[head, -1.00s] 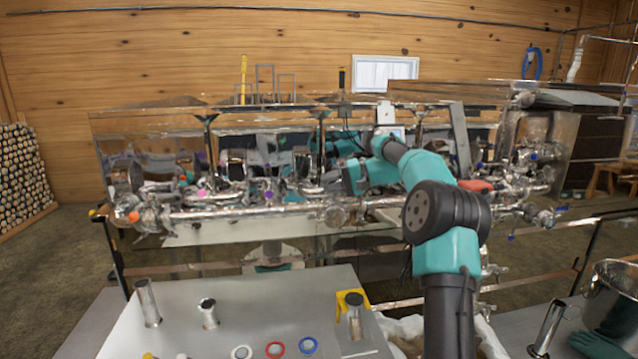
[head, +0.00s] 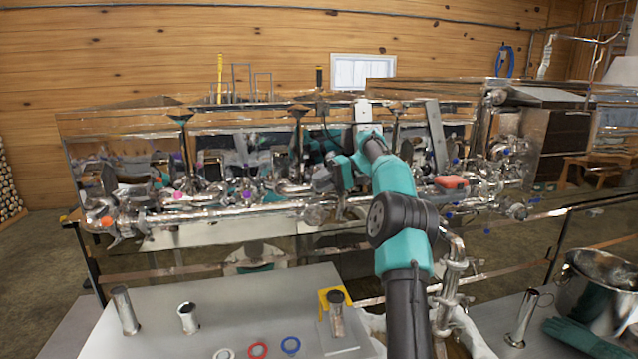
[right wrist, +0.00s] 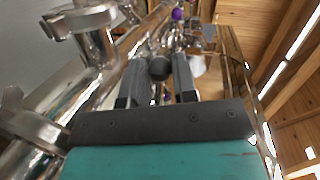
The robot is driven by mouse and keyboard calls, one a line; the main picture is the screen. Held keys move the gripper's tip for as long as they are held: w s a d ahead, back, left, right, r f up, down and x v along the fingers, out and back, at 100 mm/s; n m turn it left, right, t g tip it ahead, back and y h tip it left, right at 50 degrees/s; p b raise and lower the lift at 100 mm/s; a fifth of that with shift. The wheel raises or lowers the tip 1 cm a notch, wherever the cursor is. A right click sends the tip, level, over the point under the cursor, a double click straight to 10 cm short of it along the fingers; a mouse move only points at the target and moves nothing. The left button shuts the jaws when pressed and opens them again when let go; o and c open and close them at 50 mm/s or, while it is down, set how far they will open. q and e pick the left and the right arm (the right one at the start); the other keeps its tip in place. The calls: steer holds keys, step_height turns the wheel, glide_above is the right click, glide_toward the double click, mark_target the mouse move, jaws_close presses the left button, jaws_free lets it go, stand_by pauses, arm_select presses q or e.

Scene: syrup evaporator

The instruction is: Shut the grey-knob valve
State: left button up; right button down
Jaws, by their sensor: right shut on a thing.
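In the right wrist view the round dark grey knob (right wrist: 160,67) sits between the two fingers of my right gripper (right wrist: 158,78), which is shut on it. Shiny steel pipework lies behind and to the left of the knob. In the head view my right gripper (head: 326,179) is at the steel pipework (head: 240,211) along the front of the evaporator. The knob is too small or hidden to make out there, and I cannot read the valve's angle. My left gripper is not in view.
Other valves with coloured knobs sit along the pipes, including an orange one (head: 107,222) and a purple one (right wrist: 177,14). A red-orange object (head: 452,182) lies right of my arm. A grey table (head: 235,310) with steel tubes and coloured rings stands in front.

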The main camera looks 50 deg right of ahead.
steer(key=c, duration=0.9)
jaws_free()
steer(key=shift+r, duration=0.1)
